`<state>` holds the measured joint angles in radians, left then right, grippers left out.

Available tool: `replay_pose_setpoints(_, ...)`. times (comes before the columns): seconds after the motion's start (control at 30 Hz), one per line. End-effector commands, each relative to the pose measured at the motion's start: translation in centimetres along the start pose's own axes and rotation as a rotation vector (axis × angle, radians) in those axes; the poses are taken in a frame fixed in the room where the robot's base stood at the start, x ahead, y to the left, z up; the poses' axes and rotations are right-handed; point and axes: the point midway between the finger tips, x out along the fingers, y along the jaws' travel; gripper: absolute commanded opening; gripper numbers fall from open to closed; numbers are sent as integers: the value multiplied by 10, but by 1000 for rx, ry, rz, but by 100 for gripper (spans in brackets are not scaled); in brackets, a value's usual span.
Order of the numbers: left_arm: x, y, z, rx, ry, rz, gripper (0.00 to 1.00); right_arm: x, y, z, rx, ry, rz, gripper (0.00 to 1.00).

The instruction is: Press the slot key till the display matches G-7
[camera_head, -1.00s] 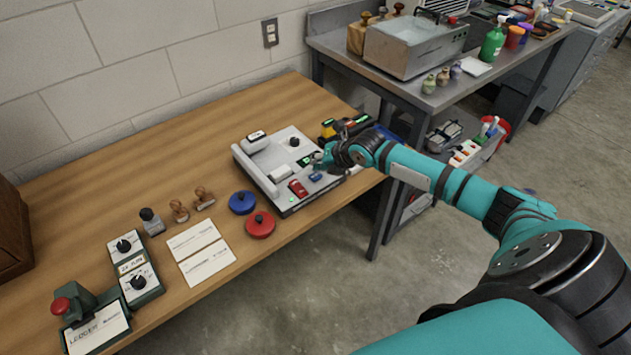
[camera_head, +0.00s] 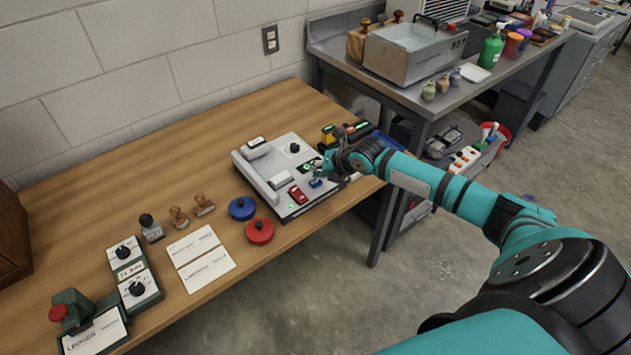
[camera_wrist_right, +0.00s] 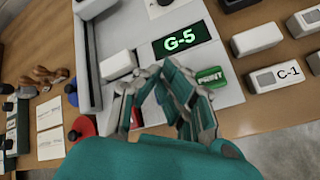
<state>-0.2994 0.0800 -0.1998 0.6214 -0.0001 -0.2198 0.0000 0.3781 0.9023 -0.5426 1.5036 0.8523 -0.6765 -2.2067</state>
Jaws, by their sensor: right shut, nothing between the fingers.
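The grey machine (camera_head: 265,185) stands on the wooden table; its display (camera_wrist_right: 179,39) reads G-5 in green in the right wrist view. A red key (camera_head: 298,194) and a blue key (camera_head: 316,183) sit near its front edge. A green key marked PRINT (camera_wrist_right: 209,77) shows beside my fingers. My right gripper (camera_head: 318,172) is shut and empty, its tips low over the panel close to the blue key; I cannot tell whether they touch. I cannot read which key is the slot key. My left gripper is out of view.
Blue (camera_head: 243,208) and red (camera_head: 260,231) round lids, stamps (camera_head: 204,204) and white cards (camera_head: 200,258) lie left of the machine. A green dial box (camera_head: 134,275) stands further left. A metal bench (camera_head: 430,95) adjoins at the right.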

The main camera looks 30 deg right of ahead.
Motion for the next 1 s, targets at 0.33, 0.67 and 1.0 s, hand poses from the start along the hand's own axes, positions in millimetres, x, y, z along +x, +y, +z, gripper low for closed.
replay_pose_setpoints(0.33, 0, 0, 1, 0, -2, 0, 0, 0, 0, 0, 0, 0, 0, 0)
replay_pose_setpoints(0.67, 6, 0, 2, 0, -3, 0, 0, 6, -4, -4, 0, 0, -1, 0)
replay_pose_setpoints(1.0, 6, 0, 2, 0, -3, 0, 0, 6, -4, -4, 0, 0, 0, 0)
